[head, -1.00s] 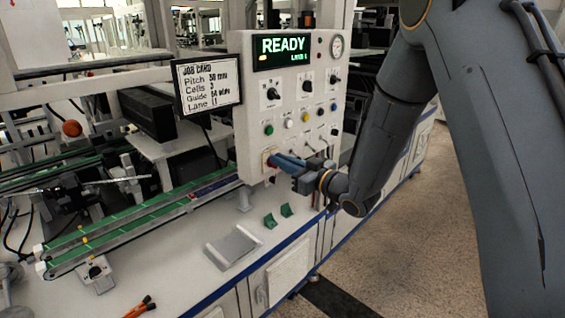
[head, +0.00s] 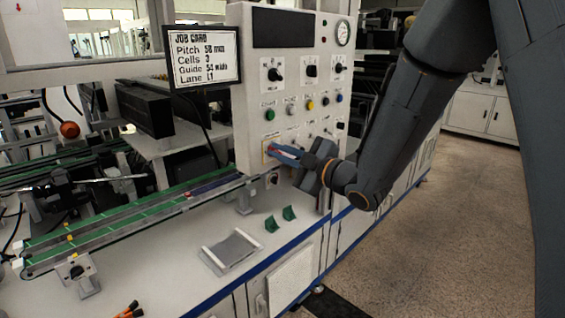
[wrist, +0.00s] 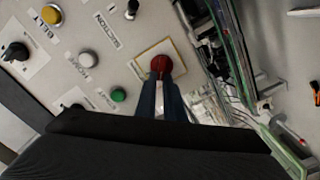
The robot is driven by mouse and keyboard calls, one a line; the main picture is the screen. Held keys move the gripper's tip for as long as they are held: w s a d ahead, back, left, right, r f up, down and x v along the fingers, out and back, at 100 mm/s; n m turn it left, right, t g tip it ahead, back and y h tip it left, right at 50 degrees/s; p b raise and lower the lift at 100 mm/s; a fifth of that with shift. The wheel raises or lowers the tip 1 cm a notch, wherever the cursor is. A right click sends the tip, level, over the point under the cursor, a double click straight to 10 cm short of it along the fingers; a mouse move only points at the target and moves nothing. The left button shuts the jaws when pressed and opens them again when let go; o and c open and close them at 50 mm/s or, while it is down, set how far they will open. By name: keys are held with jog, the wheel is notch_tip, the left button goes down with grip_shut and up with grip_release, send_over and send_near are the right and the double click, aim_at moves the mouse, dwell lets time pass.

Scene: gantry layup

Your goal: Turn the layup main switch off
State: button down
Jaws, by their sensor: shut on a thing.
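The red main switch (wrist: 161,64) sits on a pale yellow plate (wrist: 143,65) low on the left of the white control panel (head: 247,100). My gripper (head: 274,149) reaches it from the right with its blue fingers. In the wrist view my gripper (wrist: 160,82) is shut on the red knob, which shows just past the fingertips. The fingers hide most of the switch in the head view, and its exact angle is hard to tell. The panel's display (head: 283,28) is dark.
Other dials, and buttons such as the green one (head: 269,115), sit close above the switch. A job card (head: 203,57) stands left of the panel. A green conveyor (head: 140,213), a grey tray (head: 231,249) and small green brackets (head: 271,223) are on the bench below.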

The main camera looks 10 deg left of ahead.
jog(key=n+b, duration=0.2)
jog(key=b, duration=0.1)
jog(key=f+n+b, duration=0.1)
jog(key=n+b, duration=0.4)
jog(key=b, duration=0.1)
jog(key=shift+s+a+f+n+b, duration=0.2)
jog(key=shift+s+n+b, duration=0.05)
jog(key=shift+n+b, duration=0.05)
jog(key=c, duration=1.9)
grip_release()
jog(key=shift+o, duration=0.2)
jog(key=shift+r, duration=0.1)
